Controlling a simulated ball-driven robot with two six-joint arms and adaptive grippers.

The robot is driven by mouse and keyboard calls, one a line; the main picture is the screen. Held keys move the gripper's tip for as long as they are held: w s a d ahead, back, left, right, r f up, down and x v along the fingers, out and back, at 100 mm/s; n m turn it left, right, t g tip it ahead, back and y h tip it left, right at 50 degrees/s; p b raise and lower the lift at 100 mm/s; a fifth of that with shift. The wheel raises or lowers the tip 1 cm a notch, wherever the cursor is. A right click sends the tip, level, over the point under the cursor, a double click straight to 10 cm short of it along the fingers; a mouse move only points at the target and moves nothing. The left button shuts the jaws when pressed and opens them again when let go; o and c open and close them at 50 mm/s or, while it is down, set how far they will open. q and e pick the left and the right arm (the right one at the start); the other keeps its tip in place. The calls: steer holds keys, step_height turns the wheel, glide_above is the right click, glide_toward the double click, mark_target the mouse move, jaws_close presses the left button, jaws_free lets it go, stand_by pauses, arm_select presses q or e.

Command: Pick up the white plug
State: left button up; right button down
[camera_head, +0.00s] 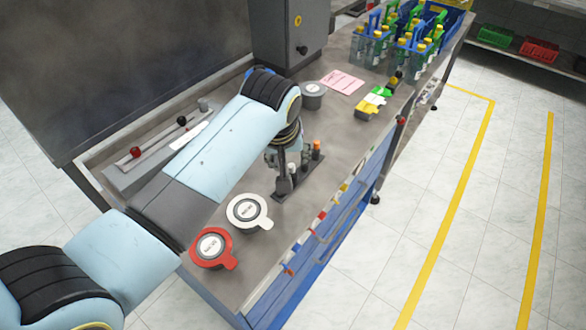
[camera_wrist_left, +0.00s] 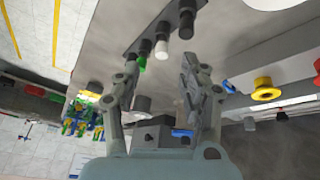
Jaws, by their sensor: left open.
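In the left wrist view a white plug (camera_wrist_left: 161,49) stands in a dark rack (camera_wrist_left: 150,32), between a green plug (camera_wrist_left: 142,64) and a black plug (camera_wrist_left: 187,22). My left gripper (camera_wrist_left: 157,76) is open and empty, its two fingers spread with the white plug just beyond the tips and between them. I see no contact. In the head view the left gripper (camera_head: 287,160) points down at the rack (camera_head: 282,191), partly hidden by my arm. An orange-topped plug (camera_head: 316,149) shows there; the white plug cannot be made out. My right gripper is not in view.
A grey pot (camera_head: 313,101), pink paper (camera_head: 342,82) and yellow-green pieces (camera_head: 371,103) lie farther back. Bottle carriers (camera_head: 371,48) stand at the far end. A rail with knobs (camera_head: 150,155) runs along the left.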

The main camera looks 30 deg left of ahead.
mark_target(291, 166)
arm_select(q)
steer(key=x, duration=0.4)
steer(key=shift+a+f+p, duration=0.1)
steer(key=shift+f+p, duration=0.15)
steer(key=shift+p, duration=0.05)
steer(key=shift+w+f, duration=0.1)
steer(key=shift+f, duration=0.25)
steer(key=c, duration=0.8)
jaws_close()
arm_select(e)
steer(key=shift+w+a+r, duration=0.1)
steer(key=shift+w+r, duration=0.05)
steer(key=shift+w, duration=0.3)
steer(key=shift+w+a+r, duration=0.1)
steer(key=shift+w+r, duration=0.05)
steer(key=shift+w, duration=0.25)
arm_select(q)
steer(key=shift+r, duration=0.15)
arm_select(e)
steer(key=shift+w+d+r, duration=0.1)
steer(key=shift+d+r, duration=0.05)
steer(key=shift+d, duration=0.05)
